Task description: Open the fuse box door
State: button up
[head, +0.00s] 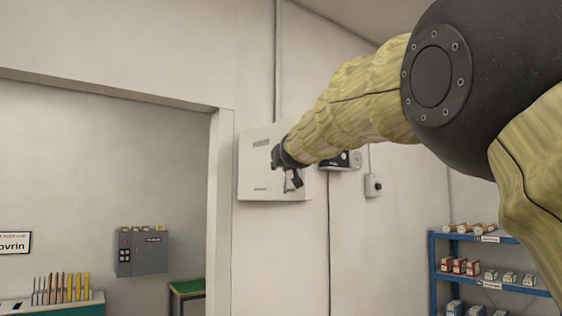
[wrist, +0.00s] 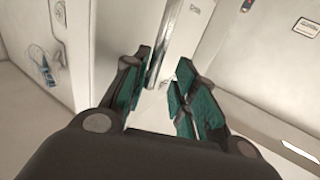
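A white box (head: 256,165), which looks like the fuse box, is mounted on the wall to the right of the doorway in the head view. My gripper (head: 290,181) is in front of its right part and hides some of it. In the wrist view my gripper (wrist: 160,98) is open, its teal finger pads apart. A narrow metallic strip (wrist: 162,45) on a pale surface runs down toward the gap between the fingers. I cannot tell whether it is a handle or an edge, or whether the fingers touch it. I cannot tell whether the door is ajar.
A grey box (head: 141,251) hangs beyond the doorway, whose frame (head: 219,215) stands left of the white box. A small wall device (head: 373,185) is to the right. A blue shelf (head: 433,265) with goods stands at lower right.

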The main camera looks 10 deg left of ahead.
jog(key=v, duration=0.8)
jog(key=shift+d, duration=0.2)
jog(key=shift+a+f, duration=0.1)
jog(key=shift+a, duration=0.15)
jog(key=shift+c, duration=1)
jog(key=shift+f, duration=0.1)
jog(key=c, duration=0.3)
jog(key=shift+w+d+f+m, duration=0.1)
jog(key=shift+f+m, duration=0.15)
jog(key=shift+m, duration=0.15)
grip_shut()
jog(key=w+d+f+m+g+y+b, duration=0.1)
jog(key=w+d+f+m+b, duration=0.2)
jog(key=d+m, duration=0.5)
jog(key=w+d+f+m+y+b, duration=0.1)
jog(key=w+d+f+m, duration=0.2)
jog(key=d+f+m, duration=0.3)
jog(key=w+a+m+p, duration=0.1)
jog(key=w+a+p, duration=0.4)
jog(key=a+p, duration=0.1)
jog(key=shift+a+r, duration=0.3)
